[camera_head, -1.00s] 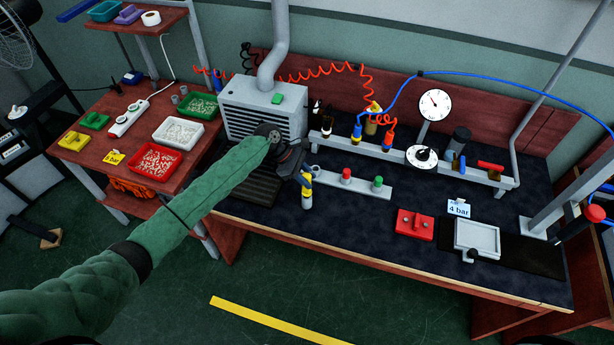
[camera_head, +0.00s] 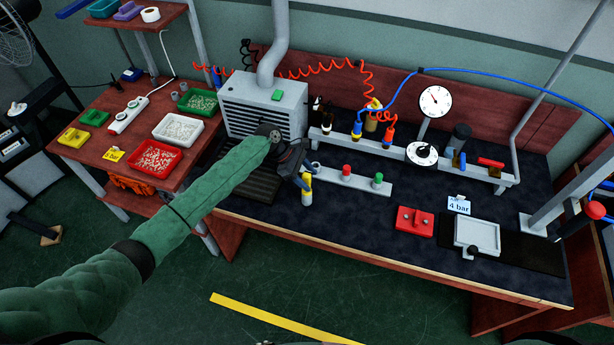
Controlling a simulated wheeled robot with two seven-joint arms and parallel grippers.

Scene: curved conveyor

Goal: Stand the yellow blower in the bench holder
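My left gripper (camera_head: 304,180) is at the front left of the bench. It appears shut on the upright yellow blower (camera_head: 307,197), whose upper part it partly hides. The blower is just left of and in front of a low grey bar (camera_head: 352,183) with a red and a green knob and an open ring at its left end. I cannot tell whether the blower's foot touches the bench top. A long raised grey rack (camera_head: 395,153) behind holds blue and red tools on hoses. I cannot tell which of the two is the bench holder. My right gripper is not in view.
A grey vented box (camera_head: 262,105) with a duct stands behind my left forearm. A gauge (camera_head: 435,101) rises behind the rack. A red block (camera_head: 415,222), a "4 bar" card (camera_head: 458,205) and a grey tray (camera_head: 477,238) lie right. The bench front middle is clear.

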